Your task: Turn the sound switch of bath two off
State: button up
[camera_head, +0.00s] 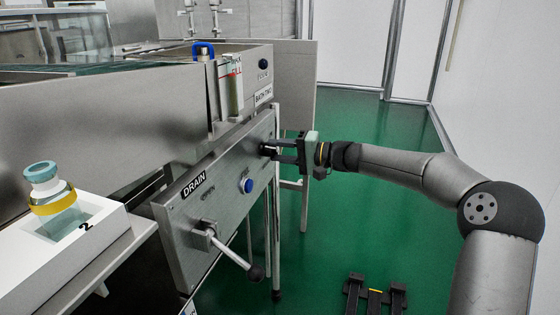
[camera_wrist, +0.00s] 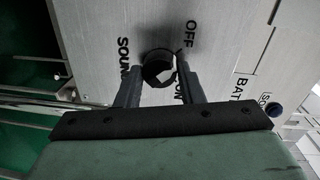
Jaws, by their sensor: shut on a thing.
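The sound switch (camera_wrist: 158,66) is a round black knob on the grey metal panel, with the labels OFF, ON and SOUND around it in the wrist view. My gripper (camera_wrist: 160,82) has its two dark fingers on either side of the knob and is shut on it. In the head view my gripper (camera_head: 272,150) reaches the right end of the sloping front panel (camera_head: 215,200). The fingers cover much of the knob there. The knob's exact pointing direction is hard to tell.
On the same panel are a blue button (camera_head: 247,186), a DRAIN label (camera_head: 195,184) and a drain lever with a black ball (camera_head: 256,272). A BATH TWO label (camera_head: 263,96) sits above. A bottle (camera_head: 53,190) stands in a white holder at left. Green floor (camera_head: 370,200) is open at right.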

jog(key=shift+n, duration=0.3)
dwell(0.4)
jog(key=o, duration=1)
jog(key=p+v, duration=0.3)
jog(key=v, duration=1.4)
jog(key=shift+d, duration=0.2)
jog(key=shift+s+r+p, duration=0.1)
jog(key=shift+r+p, duration=0.05)
jog(key=shift+p, duration=0.15)
